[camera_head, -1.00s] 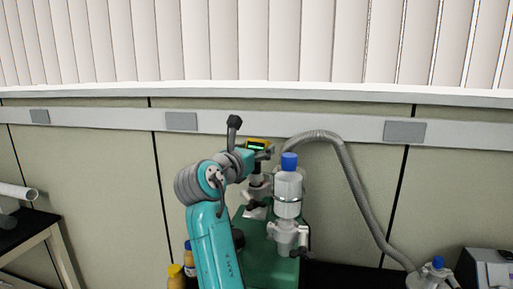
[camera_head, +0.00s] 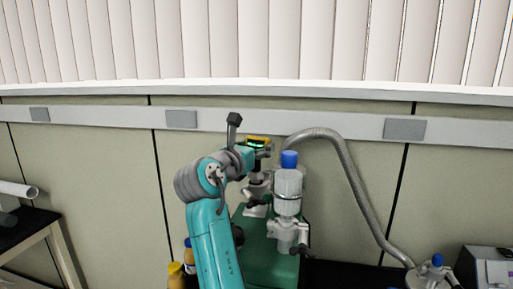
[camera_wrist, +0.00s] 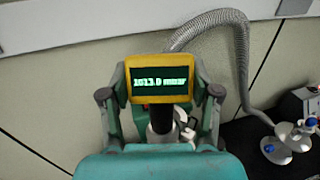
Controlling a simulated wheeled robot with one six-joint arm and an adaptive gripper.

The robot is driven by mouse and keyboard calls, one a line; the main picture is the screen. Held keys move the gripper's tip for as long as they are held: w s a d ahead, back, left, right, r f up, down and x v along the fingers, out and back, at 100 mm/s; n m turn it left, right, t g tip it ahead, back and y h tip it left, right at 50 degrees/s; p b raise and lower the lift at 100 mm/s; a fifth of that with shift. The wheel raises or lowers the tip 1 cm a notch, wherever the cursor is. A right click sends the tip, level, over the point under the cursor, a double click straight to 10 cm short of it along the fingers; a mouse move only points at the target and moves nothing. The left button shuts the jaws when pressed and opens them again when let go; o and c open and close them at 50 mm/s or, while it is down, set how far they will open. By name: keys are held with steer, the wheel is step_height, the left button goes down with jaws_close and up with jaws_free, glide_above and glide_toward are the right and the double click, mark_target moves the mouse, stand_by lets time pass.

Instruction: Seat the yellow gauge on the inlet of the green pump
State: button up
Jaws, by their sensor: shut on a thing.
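The yellow gauge (camera_wrist: 160,63) with a lit green display sits between the two fingers of my gripper (camera_wrist: 160,95) in the wrist view. My gripper is shut on it. In the head view the gauge (camera_head: 257,140) shows at the end of my arm, above a metal fitting (camera_head: 257,187) on the green pump (camera_head: 268,258). In the wrist view a dark stem below the gauge lines up with a pale metal part. I cannot tell whether the stem touches or sits in the inlet, as my gripper hides the join.
The wall is close behind.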

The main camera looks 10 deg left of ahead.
steer(key=shift+f, duration=0.65)
stand_by(0.7)
steer(key=o, duration=1.3)
steer(key=shift+o, duration=0.2)
steer(key=shift+r, duration=0.1)
steer(key=shift+r, duration=2.85)
